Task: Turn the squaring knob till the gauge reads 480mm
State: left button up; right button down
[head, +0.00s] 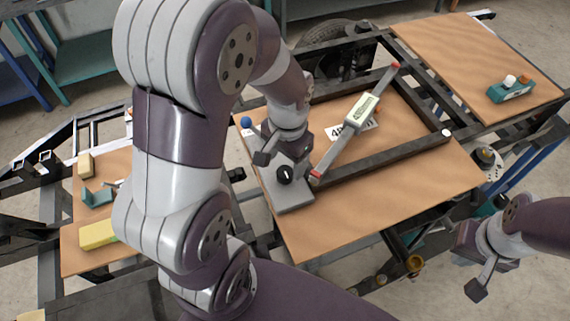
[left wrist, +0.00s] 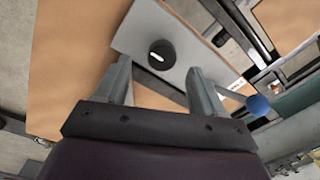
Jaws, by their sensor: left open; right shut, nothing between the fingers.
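The squaring knob (head: 285,174) is a round black knob with a white mark, on a grey plate (head: 293,199). It also shows in the left wrist view (left wrist: 161,54), just beyond and between my left fingertips. My left gripper (head: 283,152) is open above the plate, apart from the knob. The gauge (head: 361,108) is a pale box with a greenish display on a red-ended bar lying diagonally across the dark frame; its reading is too small to make out. A white card (head: 338,133) with large digits, partly hidden by the bar, lies under it. My right gripper (head: 474,275) is shut and empty at lower right.
A blue-ball lever (head: 246,122) stands beside the plate, close to my left gripper. The dark metal frame (head: 405,150) rests on the brown board (head: 390,205). A teal tool (head: 510,90) is on the right board. A yellow block (head: 97,235) lies at left.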

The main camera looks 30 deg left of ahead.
aim_at(285, 171)
pick_arm(q)
jog(key=f, duration=0.3)
jog(key=w+f, duration=0.1)
jog(key=f, duration=0.1)
jog(key=shift+a+f, duration=0.2)
jog(key=shift+a, duration=0.1)
jog(key=shift+s+d, duration=0.15)
jog(key=shift+s, duration=0.15)
jog(key=c, duration=1)
jog(key=shift+c, duration=0.2)
pick_arm(e)
jog(key=shift+w+a+r, duration=0.1)
jog(key=shift+w+r, duration=0.15)
jog(key=shift+r, duration=0.05)
pick_arm(q)
jog(key=shift+w+n, duration=0.1)
jog(key=shift+n, duration=0.3)
